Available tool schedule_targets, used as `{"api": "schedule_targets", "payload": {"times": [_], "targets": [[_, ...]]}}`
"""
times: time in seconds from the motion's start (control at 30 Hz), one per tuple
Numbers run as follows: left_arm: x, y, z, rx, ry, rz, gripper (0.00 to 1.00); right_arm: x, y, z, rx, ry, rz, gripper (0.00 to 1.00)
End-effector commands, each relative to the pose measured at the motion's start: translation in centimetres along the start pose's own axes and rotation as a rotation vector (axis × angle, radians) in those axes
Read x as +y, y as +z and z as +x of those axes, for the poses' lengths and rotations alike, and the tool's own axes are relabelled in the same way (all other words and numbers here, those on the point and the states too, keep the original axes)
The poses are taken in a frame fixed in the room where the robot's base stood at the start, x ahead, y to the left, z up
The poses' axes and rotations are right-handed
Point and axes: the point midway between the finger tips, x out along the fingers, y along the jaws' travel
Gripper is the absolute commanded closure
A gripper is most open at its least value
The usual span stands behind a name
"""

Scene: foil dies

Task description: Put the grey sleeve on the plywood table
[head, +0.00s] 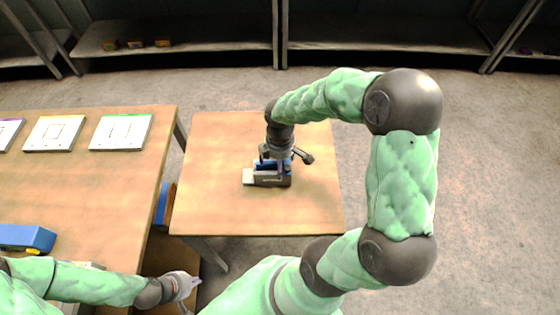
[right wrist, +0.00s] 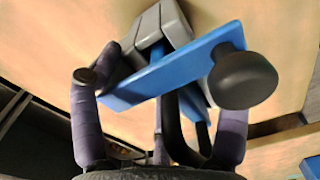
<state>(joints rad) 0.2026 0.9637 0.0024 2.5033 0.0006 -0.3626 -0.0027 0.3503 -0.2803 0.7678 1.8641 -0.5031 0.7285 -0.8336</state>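A small unit with a dark grey block (head: 272,181), blue parts and a pale piece at its left end stands on the plywood table (head: 215,210). I take its grey part to be the grey sleeve, but cannot be sure. My right gripper (head: 279,160) is at it from above. In the right wrist view, a blue plate (right wrist: 150,80) with a dark round knob (right wrist: 244,80) crosses between my finger links and hides the fingertips. Grey blocks (right wrist: 160,25) lie behind the plate. My left gripper (head: 191,292) looks open and empty, low near the plywood table's front left corner.
A second table (head: 100,190) on the left holds several white cards, such as one with a green edge (head: 121,132), and a blue block (head: 27,237). Shelves (head: 200,38) stand along the back. The plywood table is bare around the unit.

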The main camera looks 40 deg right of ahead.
Motion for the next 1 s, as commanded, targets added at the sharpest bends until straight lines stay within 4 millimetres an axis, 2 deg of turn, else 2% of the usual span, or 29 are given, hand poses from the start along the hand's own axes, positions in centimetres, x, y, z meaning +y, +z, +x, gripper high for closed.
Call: {"api": "schedule_targets", "payload": {"times": [0.03,0.07,0.1,0.43,0.57,0.67,1.0], "targets": [[0.0,0.0,0.0,0.000,0.000,0.000,1.00,0.0,0.0,0.0,0.000,-0.001,0.000,0.10],[0.0,0.0,0.0,0.000,0.000,0.000,1.00,0.0,0.0,0.0,0.000,-0.001,0.000,0.02],[0.0,0.0,0.0,0.000,0.000,0.000,1.00,0.0,0.0,0.0,0.000,-0.001,0.000,0.01],[0.0,0.0,0.0,0.000,0.000,0.000,1.00,0.0,0.0,-0.1,0.000,-0.001,0.000,0.01],[0.1,0.0,-0.4,0.000,0.000,0.000,1.00,0.0,0.0,-0.8,0.000,0.001,0.000,0.01],[0.3,0.0,-0.8,0.000,0.000,0.000,1.00,0.0,-0.1,-2.2,0.001,0.002,0.001,0.01],[1.0,0.1,-2.8,0.000,0.000,0.000,1.00,0.1,-0.1,-9.0,0.001,0.003,0.000,0.01]]}}
